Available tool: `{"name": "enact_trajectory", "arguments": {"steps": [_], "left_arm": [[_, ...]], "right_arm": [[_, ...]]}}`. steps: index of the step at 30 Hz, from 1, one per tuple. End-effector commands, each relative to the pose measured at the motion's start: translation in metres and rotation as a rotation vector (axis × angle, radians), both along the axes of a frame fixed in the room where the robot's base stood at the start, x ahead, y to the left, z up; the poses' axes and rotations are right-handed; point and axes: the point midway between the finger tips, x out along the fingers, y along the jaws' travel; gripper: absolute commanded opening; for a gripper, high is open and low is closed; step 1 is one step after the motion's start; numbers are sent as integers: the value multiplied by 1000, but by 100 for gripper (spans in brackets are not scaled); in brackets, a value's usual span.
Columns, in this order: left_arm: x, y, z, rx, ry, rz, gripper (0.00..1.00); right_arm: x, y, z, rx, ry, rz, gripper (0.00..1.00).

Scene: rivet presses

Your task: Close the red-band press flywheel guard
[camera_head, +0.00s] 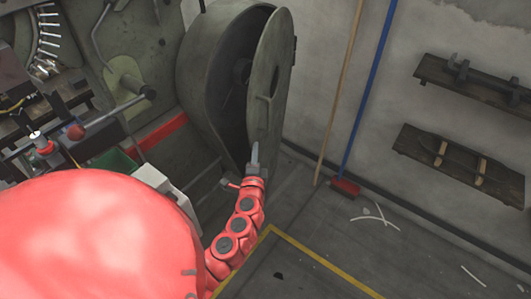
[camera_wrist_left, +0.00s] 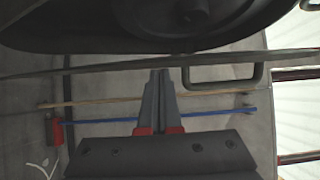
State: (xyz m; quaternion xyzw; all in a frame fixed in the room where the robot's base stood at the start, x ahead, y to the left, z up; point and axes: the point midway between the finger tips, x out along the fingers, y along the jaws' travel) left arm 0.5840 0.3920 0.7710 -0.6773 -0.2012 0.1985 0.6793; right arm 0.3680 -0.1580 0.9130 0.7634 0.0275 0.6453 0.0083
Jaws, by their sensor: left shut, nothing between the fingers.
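The red-band press carries a red stripe (camera_head: 160,132) low on its grey-green body. Its round flywheel guard door (camera_head: 272,85) stands partly open, with a dark gap between it and the housing (camera_head: 205,65). A small bar handle (camera_head: 264,112) is on the door's outer face. In the left wrist view the door (camera_wrist_left: 100,69) is nearly edge-on, with its looped handle (camera_wrist_left: 225,86) right of the fingers. My left gripper (camera_head: 255,155) is shut and empty at the door's lower part, below the handle. Its fingertips (camera_wrist_left: 159,72) are close to the door; contact cannot be told.
A wooden pole (camera_head: 340,90) and a blue-handled broom (camera_head: 366,95) lean on the wall right of the door. Wall shelves (camera_head: 455,165) are at the right. Levers (camera_head: 110,115) and a green bin (camera_head: 115,160) are at the left. Floor beyond the yellow line (camera_head: 320,262) is mostly clear.

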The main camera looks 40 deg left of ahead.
Motion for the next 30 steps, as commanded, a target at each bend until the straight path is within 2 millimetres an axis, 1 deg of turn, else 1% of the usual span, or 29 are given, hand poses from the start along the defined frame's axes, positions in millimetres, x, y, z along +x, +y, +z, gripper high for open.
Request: {"name": "enact_trajectory", "arguments": {"steps": [1, 4, 7, 10, 14, 25, 28, 30], "left_arm": [[-7, 19, 1, 2, 4, 14, 0], [-14, 48, -1, 1, 5, 14, 0], [-18, 71, -1, 2, 5, 10, 0], [-21, 84, -1, -2, 3, 5, 0], [-23, 92, -1, -3, 5, 5, 0], [-23, 92, 0, -3, 3, 3, 0], [-22, 92, 8, -2, 3, 1, 0], [-22, 91, 17, -2, 3, 0, 0]], "right_arm": [[0, 0, 4, 0, 0, 0, 0], [0, 0, 4, 0, 0, 0, 0], [0, 0, 4, 0, 0, 0, 0], [0, 0, 4, 0, 0, 0, 0], [0, 0, 4, 0, 0, 0, 0], [0, 0, 5, 0, 0, 0, 0], [0, 0, 8, 0, 0, 0, 0], [0, 0, 11, 0, 0, 0, 0]]}}
